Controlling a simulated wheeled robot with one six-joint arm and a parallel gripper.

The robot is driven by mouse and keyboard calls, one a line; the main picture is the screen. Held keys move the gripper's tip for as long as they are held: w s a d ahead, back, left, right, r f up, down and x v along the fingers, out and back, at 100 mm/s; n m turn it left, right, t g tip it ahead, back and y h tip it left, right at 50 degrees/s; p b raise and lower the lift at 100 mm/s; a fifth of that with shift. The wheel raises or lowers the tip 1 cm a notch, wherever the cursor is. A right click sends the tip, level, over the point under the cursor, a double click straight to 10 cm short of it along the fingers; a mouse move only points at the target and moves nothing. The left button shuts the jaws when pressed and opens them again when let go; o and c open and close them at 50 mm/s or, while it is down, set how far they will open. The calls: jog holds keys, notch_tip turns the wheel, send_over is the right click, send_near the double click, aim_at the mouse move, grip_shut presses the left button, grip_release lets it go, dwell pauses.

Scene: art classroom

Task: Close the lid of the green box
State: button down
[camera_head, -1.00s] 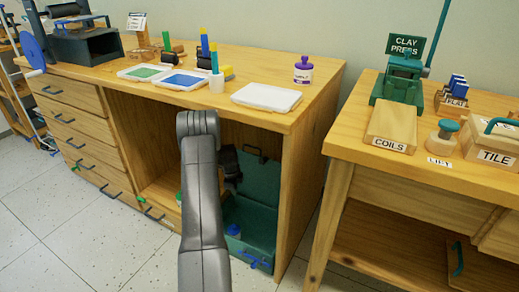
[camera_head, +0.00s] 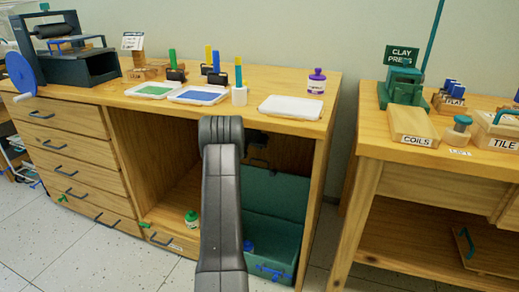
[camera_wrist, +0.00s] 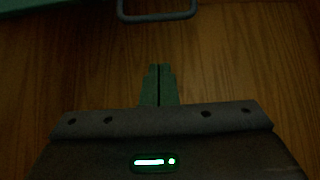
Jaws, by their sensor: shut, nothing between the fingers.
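The green box (camera_head: 286,232) stands on the floor of the open bay under the wooden bench, partly hidden by my arm. Its lid (camera_head: 277,192) is open and stands upright at the back. A blue object (camera_head: 248,246) is inside the box, and a blue latch shows on its front. My gripper (camera_wrist: 159,70) is shut and empty in the wrist view, over a wooden surface. A grey handle (camera_wrist: 158,10) and a green edge (camera_wrist: 45,5) lie beyond the fingertips. In the head view my gripper is mostly hidden behind my arm, in the dark near the lid's top.
The benchtop (camera_head: 130,97) is close above my arm and holds paint trays and a white tray (camera_head: 291,107). A green-capped jar (camera_head: 192,218) stands left of the box. The bay's right side panel (camera_head: 318,190) is close to the box. A second table (camera_head: 375,150) stands at right.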

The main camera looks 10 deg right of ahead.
jog(key=f, duration=0.2)
jog(key=f+b, duration=0.1)
jog(key=f, duration=0.1)
jog(key=w+f, duration=0.1)
jog(key=f, duration=0.1)
jog(key=shift+w+d+f+b, duration=0.1)
jog(key=shift+d+f+b, duration=0.1)
jog(key=shift+d+b, duration=0.2)
dwell(0.5)
dwell(0.4)
